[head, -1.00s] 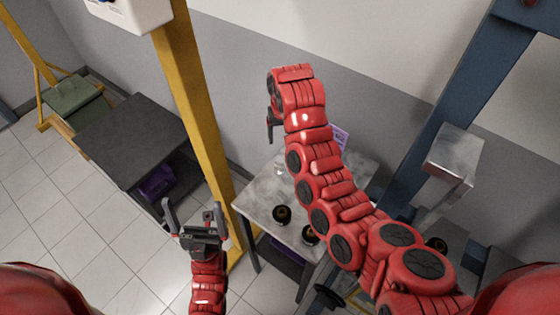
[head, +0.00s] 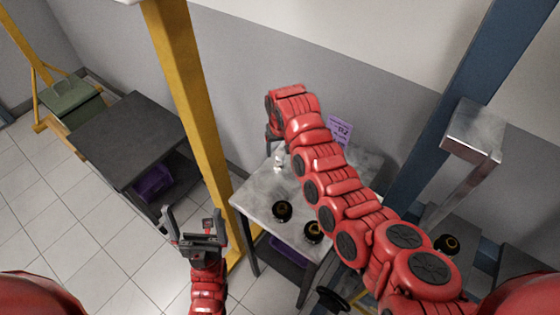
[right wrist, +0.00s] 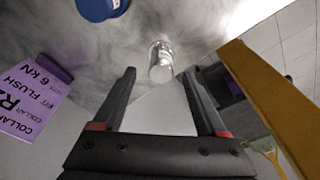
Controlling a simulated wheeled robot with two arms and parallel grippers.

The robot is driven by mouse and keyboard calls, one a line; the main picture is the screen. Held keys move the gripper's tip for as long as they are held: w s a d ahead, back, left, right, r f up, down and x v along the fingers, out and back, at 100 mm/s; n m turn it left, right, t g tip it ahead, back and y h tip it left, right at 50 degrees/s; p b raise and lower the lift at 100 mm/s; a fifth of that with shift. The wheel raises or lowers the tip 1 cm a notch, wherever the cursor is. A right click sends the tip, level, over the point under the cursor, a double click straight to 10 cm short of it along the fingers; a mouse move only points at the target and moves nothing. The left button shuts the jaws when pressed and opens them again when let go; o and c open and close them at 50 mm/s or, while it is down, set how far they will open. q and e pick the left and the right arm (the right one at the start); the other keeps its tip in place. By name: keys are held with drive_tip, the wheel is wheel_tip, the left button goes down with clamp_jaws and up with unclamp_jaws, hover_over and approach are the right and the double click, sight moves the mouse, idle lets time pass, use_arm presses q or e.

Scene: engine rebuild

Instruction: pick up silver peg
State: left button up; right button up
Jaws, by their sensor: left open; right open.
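The silver peg (right wrist: 161,62) stands on the grey marbled table in the right wrist view. It lies ahead of and between the fingers of my right gripper (right wrist: 156,82), which is open and empty. In the head view, the peg (head: 279,161) shows near the table's far left part, and my right gripper (head: 270,140) hangs beside it, partly hidden by its own arm. My left gripper (head: 193,218) is open and empty, over the floor to the left of the table.
The table (head: 255,200) also bears two black ring-shaped parts (head: 282,211) and a purple sign (head: 340,130). A blue round thing (right wrist: 97,8) is at the right wrist view's top. A yellow post (head: 190,110) stands left of the table, beside a dark bench (head: 130,135).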

sight(279, 164)
wheel_tip(279, 164, down, 3)
drive_tip(key=shift+r+b, duration=0.15)
drive_tip(key=shift+b, duration=0.3)
drive_tip(key=shift+w, duration=0.1)
drive_tip(key=shift+c, duration=0.3)
clamp_jaws()
